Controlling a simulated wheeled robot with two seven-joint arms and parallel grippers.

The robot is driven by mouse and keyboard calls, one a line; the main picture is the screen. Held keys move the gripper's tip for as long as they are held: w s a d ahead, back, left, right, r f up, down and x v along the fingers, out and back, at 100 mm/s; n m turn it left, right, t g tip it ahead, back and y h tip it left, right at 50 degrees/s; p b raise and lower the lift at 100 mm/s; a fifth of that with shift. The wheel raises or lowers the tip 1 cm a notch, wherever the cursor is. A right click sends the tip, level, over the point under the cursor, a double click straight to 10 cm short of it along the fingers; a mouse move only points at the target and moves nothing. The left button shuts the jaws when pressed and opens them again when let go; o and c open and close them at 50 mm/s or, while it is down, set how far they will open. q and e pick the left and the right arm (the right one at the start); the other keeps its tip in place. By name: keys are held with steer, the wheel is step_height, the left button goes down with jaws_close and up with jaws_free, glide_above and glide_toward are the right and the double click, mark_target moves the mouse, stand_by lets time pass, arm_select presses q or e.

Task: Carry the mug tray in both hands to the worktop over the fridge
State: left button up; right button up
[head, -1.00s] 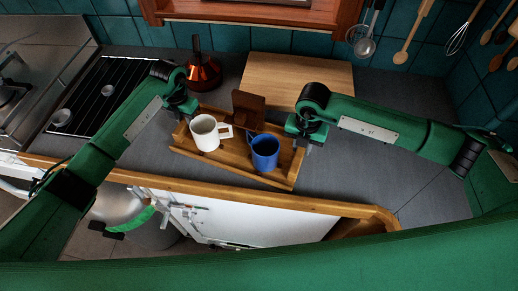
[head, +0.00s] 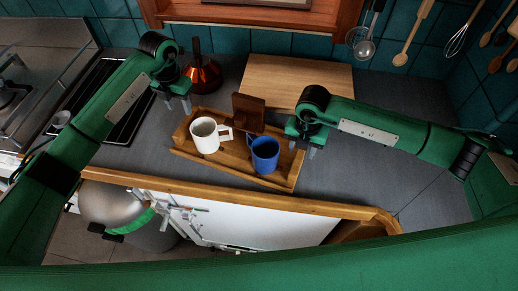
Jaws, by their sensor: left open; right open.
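The wooden mug tray (head: 225,164) rests on the grey worktop (head: 340,180). It holds a white mug (head: 204,137) on the left, a blue mug (head: 265,156) on the right and a brown wooden block-like object (head: 248,111) at the back. My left gripper (head: 178,107) is open and empty, above and to the left of the tray's left end, apart from it. My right gripper (head: 312,145) is open at the tray's right end, with its fingers pointing down; I cannot tell whether it touches the tray.
A wooden board (head: 300,78) lies behind the tray. The white fridge front (head: 260,222) is below the worktop's wooden edge. Bare worktop lies right of the tray.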

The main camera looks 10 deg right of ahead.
steer(key=shift+r, duration=0.25)
arm_select(q)
step_height(320, 180, up, 3)
steer(key=shift+r, duration=0.1)
arm_select(e)
step_height(320, 180, up, 12)
steer(key=shift+f, duration=0.25)
stand_by(0.4)
